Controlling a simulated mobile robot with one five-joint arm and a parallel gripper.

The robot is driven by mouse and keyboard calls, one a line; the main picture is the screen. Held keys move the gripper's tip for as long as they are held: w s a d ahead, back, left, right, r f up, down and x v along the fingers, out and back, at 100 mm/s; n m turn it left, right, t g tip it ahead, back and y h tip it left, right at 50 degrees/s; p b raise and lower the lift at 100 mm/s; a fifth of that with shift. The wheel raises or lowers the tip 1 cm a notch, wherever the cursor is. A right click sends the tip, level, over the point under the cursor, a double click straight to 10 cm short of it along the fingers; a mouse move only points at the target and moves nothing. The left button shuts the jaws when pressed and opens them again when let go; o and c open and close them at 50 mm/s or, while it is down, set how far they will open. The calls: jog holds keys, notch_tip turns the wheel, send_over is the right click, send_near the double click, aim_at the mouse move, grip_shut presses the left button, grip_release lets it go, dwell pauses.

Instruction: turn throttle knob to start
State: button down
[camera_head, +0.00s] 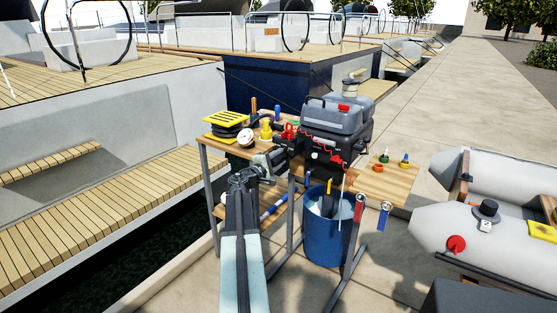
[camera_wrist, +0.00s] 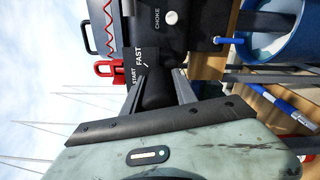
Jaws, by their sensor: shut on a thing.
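The black throttle knob (camera_wrist: 156,92) sits between my gripper's two fingers in the wrist view, on the dark face of the outboard motor (camera_wrist: 185,42). White words START and FAST are printed on that face just above the knob; I cannot tell exactly where the knob points. My gripper (camera_wrist: 159,84) is shut on the knob. In the head view my gripper (camera_head: 274,160) reaches the left side of the black motor (camera_head: 325,140), and the knob is hidden there. A white CHOKE button (camera_wrist: 171,18) is above in the wrist view.
A yellow-topped stack (camera_head: 228,122) and gauge (camera_head: 246,138) lie left on the bench.

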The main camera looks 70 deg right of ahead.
jog(key=shift+w+d+r+m, duration=0.1)
jog(key=shift+m, duration=0.5)
jog(key=c, duration=1)
grip_release()
jog(key=shift+o, duration=0.2)
jog(key=shift+a, duration=0.25)
jog(key=v, duration=0.7)
jog(key=shift+a, duration=0.15)
